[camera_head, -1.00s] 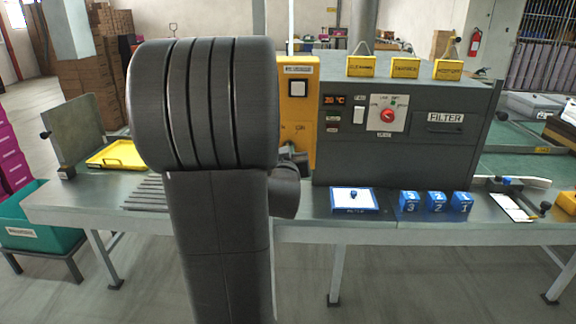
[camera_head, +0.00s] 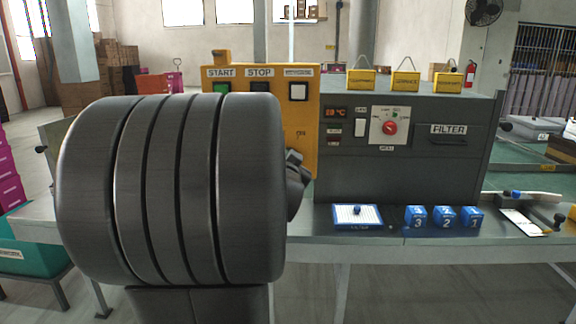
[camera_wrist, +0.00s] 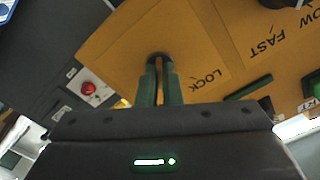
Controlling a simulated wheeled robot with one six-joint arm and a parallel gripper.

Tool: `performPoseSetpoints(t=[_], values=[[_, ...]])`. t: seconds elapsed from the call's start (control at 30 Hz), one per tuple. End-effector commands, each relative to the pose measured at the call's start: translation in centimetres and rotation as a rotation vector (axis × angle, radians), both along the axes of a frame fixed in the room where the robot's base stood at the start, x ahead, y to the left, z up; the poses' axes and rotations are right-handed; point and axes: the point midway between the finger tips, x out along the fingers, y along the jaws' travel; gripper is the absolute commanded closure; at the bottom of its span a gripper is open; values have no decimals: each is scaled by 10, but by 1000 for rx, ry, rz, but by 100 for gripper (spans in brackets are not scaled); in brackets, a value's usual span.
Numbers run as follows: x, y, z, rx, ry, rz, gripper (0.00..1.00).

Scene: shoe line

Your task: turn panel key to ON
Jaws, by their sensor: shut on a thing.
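The yellow panel (camera_head: 307,112) stands behind my arm in the head view, and my arm hides its lower left part. It also fills much of the wrist view (camera_wrist: 120,45), with the word LOCK printed beside my fingertips. My gripper (camera_wrist: 160,62) has its two green fingers close together at the panel face. They are shut on the dark panel key (camera_wrist: 158,55), which is mostly hidden between the tips; its exact angle cannot be told.
The panel carries a green START button (camera_head: 221,88), a STOP button (camera_head: 260,87) and a white button (camera_head: 298,92). A dark grey cabinet (camera_head: 350,180) with a red knob (camera_head: 390,128) adjoins it. A blue-rimmed filter tray (camera_head: 340,226) and blue numbered blocks (camera_head: 444,217) lie on the bench.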

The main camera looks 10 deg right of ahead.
Motion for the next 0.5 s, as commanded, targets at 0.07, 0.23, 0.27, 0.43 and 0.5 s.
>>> performPoseSetpoints(t=[0.07,0.23,0.27,0.43,0.5], values=[[0,0,-1,17,-5,0,100],[0,0,0,39,-11,0,100],[0,0,0,42,-11,1,100],[0,0,0,45,-11,0,100],[0,0,0,44,-11,0,100]])
